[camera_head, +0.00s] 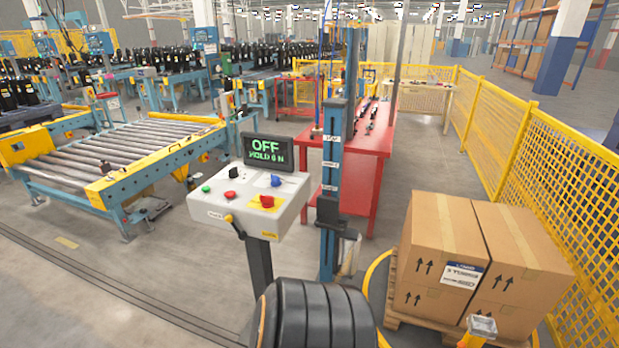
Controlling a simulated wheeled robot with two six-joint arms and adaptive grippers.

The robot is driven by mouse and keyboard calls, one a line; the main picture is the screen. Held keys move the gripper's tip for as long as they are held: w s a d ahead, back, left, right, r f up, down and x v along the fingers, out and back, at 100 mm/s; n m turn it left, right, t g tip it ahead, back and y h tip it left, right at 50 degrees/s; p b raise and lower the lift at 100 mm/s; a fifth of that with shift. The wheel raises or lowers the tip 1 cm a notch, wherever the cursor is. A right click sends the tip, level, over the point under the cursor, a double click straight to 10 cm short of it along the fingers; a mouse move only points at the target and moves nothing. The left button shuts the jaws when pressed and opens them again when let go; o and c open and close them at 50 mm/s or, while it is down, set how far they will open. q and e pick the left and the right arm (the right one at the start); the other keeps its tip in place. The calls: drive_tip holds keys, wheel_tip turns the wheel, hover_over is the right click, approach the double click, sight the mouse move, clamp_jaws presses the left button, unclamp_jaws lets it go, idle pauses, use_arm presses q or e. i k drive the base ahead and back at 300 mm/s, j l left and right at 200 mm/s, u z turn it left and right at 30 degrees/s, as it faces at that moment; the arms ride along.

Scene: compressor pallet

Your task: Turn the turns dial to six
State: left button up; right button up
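A pale grey control box (222,211) stands on a dark post in the middle of the head view. Its sloped face carries a black knob (233,171), a blue knob (276,180), a green button (205,188), a red button (230,194) and a red mushroom button (267,201) on a yellow plate. The markings are too small to read, so I cannot tell which knob is the turns dial or where it points. A display (267,152) behind the box reads OFF in green, with a smaller line beginning HOLD. Neither gripper is in view.
A blue mast (330,190) stands right of the box. A black ribbed rounded object (315,318) fills the bottom middle. Cartons (445,262) sit on a pallet (397,318) at right, beside yellow mesh fencing (560,160). A roller conveyor (120,150) lies left; floor before it is clear.

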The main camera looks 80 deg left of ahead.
sight(233, 173)
drive_tip(key=u, duration=3.2)
